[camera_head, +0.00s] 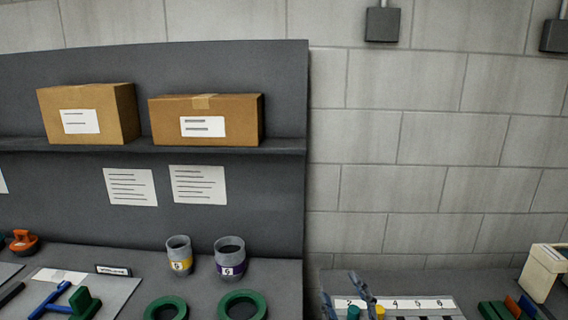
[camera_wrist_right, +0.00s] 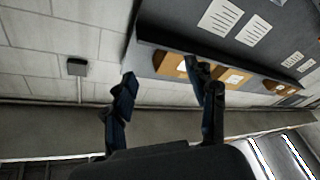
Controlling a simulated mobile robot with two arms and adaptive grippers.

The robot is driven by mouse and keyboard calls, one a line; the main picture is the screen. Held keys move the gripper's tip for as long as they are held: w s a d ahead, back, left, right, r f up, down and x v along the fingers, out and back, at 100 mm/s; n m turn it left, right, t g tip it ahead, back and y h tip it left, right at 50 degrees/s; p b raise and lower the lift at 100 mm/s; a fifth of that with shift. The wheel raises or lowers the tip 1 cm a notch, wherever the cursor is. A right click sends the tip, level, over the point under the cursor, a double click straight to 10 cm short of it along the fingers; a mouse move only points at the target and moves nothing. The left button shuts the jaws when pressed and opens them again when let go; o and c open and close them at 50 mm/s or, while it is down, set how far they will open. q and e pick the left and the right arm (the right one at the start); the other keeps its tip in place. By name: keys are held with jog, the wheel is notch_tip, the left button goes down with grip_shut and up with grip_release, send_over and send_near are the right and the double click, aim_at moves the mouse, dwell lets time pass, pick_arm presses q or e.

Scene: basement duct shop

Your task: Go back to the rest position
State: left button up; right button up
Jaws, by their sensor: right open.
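My right gripper (camera_head: 347,296) shows at the bottom edge of the head view, right of the workbench, in front of a tray with numbered slots. In the right wrist view its two dark fingers (camera_wrist_right: 165,100) stand apart with nothing between them. Behind them are the wall, the shelf unit and its boxes, seen at a tilt. My left gripper is in neither view.
Two cardboard boxes (camera_head: 88,113) (camera_head: 206,119) sit on the dark shelf (camera_head: 270,146). Two grey cups (camera_head: 179,254) (camera_head: 229,258) and two green rings (camera_head: 166,308) (camera_head: 242,304) are on the bench. A numbered strip (camera_head: 405,303) lies at the lower right.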

jog(key=s+d+f+m+g+h, duration=0.3)
jog(key=s+d+f+m+g, duration=0.1)
jog(key=f, duration=0.4)
jog(key=s+d+f+m+g+h, duration=0.3)
jog(key=s+d+f, duration=0.2)
jog(key=f, duration=0.2)
jog(key=s+f+m+g+y, duration=0.1)
jog(key=s+f+g, duration=0.35)
jog(key=s, duration=0.45)
jog(key=s+f+m+g, duration=0.1)
jog(key=s+f+g, duration=0.35)
jog(key=s, duration=0.45)
notch_tip(320, 180, down, 29)
jog(key=s+g, duration=0.1)
jog(key=s, duration=0.1)
jog(key=s+d+f+g+b, duration=0.1)
jog(key=s+d+f, duration=0.2)
jog(key=s+f, duration=1.2)
jog(key=shift+s, duration=0.7)
